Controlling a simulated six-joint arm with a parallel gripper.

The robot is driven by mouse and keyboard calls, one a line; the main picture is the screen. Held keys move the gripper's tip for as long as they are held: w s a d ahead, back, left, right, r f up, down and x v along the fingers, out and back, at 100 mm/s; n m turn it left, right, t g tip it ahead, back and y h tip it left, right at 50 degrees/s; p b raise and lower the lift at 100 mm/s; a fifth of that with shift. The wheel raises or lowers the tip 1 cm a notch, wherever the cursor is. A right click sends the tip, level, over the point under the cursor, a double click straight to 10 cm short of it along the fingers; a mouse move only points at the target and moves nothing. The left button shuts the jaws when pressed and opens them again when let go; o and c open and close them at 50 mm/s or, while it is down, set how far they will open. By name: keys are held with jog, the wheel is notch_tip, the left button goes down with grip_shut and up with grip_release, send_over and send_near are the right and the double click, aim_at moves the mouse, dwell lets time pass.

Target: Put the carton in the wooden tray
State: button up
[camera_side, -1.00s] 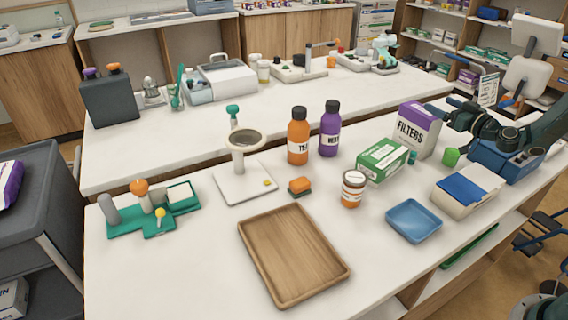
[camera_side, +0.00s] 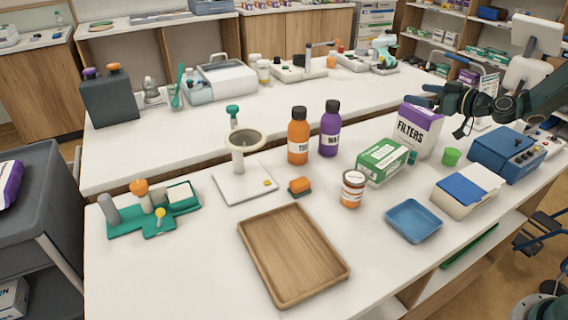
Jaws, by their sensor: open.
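The wooden tray (camera_side: 262,270) lies empty on the front bench, in the lower middle of the view. Two boxes could be the carton: a green and white box (camera_side: 383,161) lying on the bench, and an upright purple and white box (camera_side: 418,130) marked FILTERS behind it to the right. My gripper (camera_side: 424,95) is raised at the upper right, by the top of the FILTERS box. It is open with nothing seen between its fingers. Whether it touches that box I cannot tell.
A blue tray (camera_side: 414,221) is at right.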

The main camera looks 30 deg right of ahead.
jog(key=s+a+r+n+g, duration=0.1)
jog(key=s+a+r+g, duration=0.3)
jog(key=a, duration=0.5)
jog(key=s+a+r+n+g, duration=0.15)
jog(key=s+a+r, duration=0.25)
jog(key=s+a, duration=0.4)
jog(key=s+a+m+g+h, duration=0.1)
jog(key=s+a+m+g, duration=0.1)
jog(key=s, duration=1)
jog(key=s+a+m+g+h, duration=0.2)
jog(key=s+m, duration=0.1)
jog(key=s, duration=0.8)
jog(key=shift+s+a, duration=0.2)
jog(key=shift+s, duration=0.2)
jog(key=shift+o, duration=0.5)
jog(key=shift+s+d+m+g, duration=0.1)
jog(key=shift+s+m+g, duration=0.15)
jog(key=shift+s, duration=0.25)
